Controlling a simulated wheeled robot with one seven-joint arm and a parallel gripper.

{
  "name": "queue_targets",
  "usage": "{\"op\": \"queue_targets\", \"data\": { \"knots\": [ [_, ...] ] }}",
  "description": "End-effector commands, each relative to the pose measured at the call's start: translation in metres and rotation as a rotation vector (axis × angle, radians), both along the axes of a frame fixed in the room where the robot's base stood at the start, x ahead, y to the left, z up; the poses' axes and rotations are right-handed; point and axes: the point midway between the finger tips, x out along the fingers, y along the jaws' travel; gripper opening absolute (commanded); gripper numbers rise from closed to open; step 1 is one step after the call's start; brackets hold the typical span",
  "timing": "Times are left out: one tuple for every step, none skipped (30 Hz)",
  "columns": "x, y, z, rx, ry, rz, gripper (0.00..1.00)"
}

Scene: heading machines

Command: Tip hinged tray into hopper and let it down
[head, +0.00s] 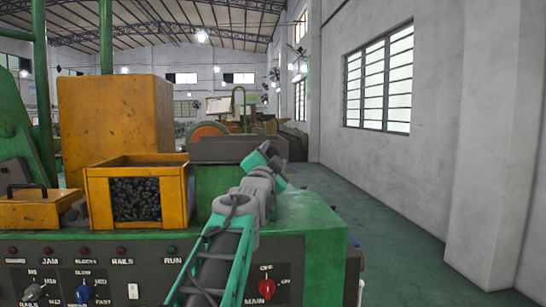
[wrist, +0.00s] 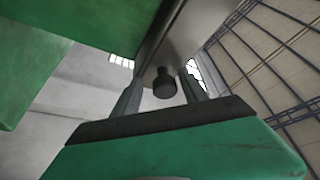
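In the wrist view, the two grey fingers of my gripper (wrist: 160,77) stand apart on either side of a short dark knob (wrist: 164,86). Gaps show between the knob and both fingers. The knob sticks out from a smooth grey metal plate (wrist: 182,45), which looks like part of the tray. In the head view, a long dark grey tray (head: 225,150) lies behind my gripper (head: 264,160), which hides part of it; its hinge is not visible. A yellow, open-topped box (head: 174,190) full of dark metal pieces stands to the left; I cannot tell whether it is the hopper.
A green machine (head: 318,225) with a control panel (head: 110,270) fills the foreground. A yellow cover with a black handle (head: 38,210) and a tall yellow housing (head: 115,120) stand left. A green surface (wrist: 70,30) overhangs the wrist view's upper left. Green floor (head: 380,220) is clear at right.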

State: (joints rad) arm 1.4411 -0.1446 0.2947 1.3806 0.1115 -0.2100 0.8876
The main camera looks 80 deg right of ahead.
Motion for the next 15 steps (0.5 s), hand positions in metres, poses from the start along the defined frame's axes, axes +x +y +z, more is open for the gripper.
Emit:
{"op": "queue_targets", "data": {
  "knots": [
    [0.000, 0.000, 0.001, -0.001, 0.000, 0.000, 0.51],
    [0.000, 0.000, 0.001, -0.002, 0.000, 0.000, 0.51],
    [0.000, 0.001, 0.001, -0.002, 0.000, 0.000, 0.51],
    [0.000, 0.001, 0.001, -0.002, 0.000, 0.000, 0.51],
    [0.000, 0.002, 0.001, -0.003, 0.000, 0.001, 0.51],
    [0.000, 0.005, 0.000, -0.003, 0.000, 0.001, 0.51],
    [0.000, 0.009, -0.001, -0.004, 0.000, 0.002, 0.51],
    [0.000, 0.014, -0.003, -0.004, 0.000, 0.001, 0.51],
    [0.000, 0.021, -0.005, -0.005, -0.001, 0.002, 0.51],
    [0.000, 0.027, -0.007, -0.004, -0.001, 0.002, 0.51],
    [0.000, 0.034, -0.009, -0.005, -0.001, 0.002, 0.51],
    [0.000, 0.042, -0.011, -0.005, -0.001, 0.002, 0.51],
    [-0.001, 0.048, -0.013, -0.004, -0.001, 0.001, 0.51],
    [-0.001, 0.054, -0.015, -0.004, -0.001, 0.001, 0.51],
    [-0.001, 0.061, -0.016, -0.004, -0.001, 0.001, 0.51]
  ]
}}
